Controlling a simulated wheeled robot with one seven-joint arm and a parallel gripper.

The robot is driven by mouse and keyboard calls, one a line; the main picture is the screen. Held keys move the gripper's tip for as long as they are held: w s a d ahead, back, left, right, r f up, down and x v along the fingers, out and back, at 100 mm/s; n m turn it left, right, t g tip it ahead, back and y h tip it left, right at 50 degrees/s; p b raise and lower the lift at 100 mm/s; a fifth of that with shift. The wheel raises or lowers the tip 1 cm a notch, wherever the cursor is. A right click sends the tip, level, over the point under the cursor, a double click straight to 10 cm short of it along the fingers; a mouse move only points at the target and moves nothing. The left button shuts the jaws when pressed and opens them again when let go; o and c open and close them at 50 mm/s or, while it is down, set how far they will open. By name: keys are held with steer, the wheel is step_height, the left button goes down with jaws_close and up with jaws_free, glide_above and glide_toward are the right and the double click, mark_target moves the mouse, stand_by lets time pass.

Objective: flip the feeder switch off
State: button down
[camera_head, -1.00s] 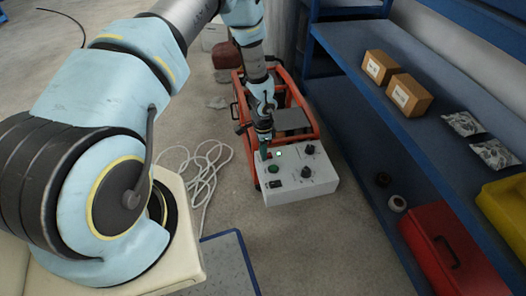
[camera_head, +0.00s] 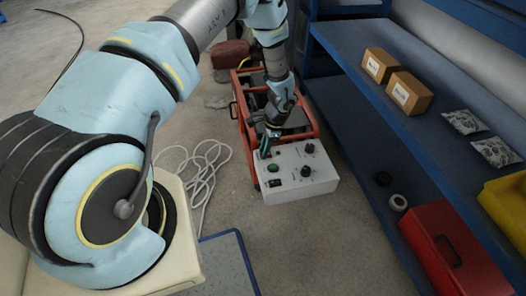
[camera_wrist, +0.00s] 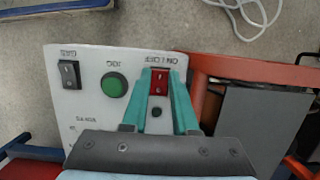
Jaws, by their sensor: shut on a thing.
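A light grey control box (camera_head: 318,180) shows in the head view. In the wrist view its panel (camera_wrist: 85,115) carries a red switch (camera_wrist: 160,76) under an upside-down ON/OFF label, a round green button (camera_wrist: 114,85) and a black rocker switch (camera_wrist: 68,75). The small label by the rocker is hard to read. My gripper (camera_wrist: 160,84) has its two teal fingers on either side of the red switch, shut on it. A small round lamp (camera_wrist: 156,112) between the fingers is dark. In the head view my gripper (camera_head: 265,152) leans over the box's far left corner.
The box sits at the near end of an orange-framed machine (camera_head: 312,110). Blue shelving (camera_head: 345,75) with cartons, bags and a red case (camera_head: 445,250) stands at the right. A pale cable (camera_head: 205,170) lies on the floor at the left.

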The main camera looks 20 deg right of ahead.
stand_by(0.3)
steer(key=c, duration=0.7)
jaws_free()
steer(key=shift+r, duration=0.1)
steer(key=v, duration=1)
steer(key=shift+d+r, duration=0.2)
steer(key=shift+r, duration=0.1)
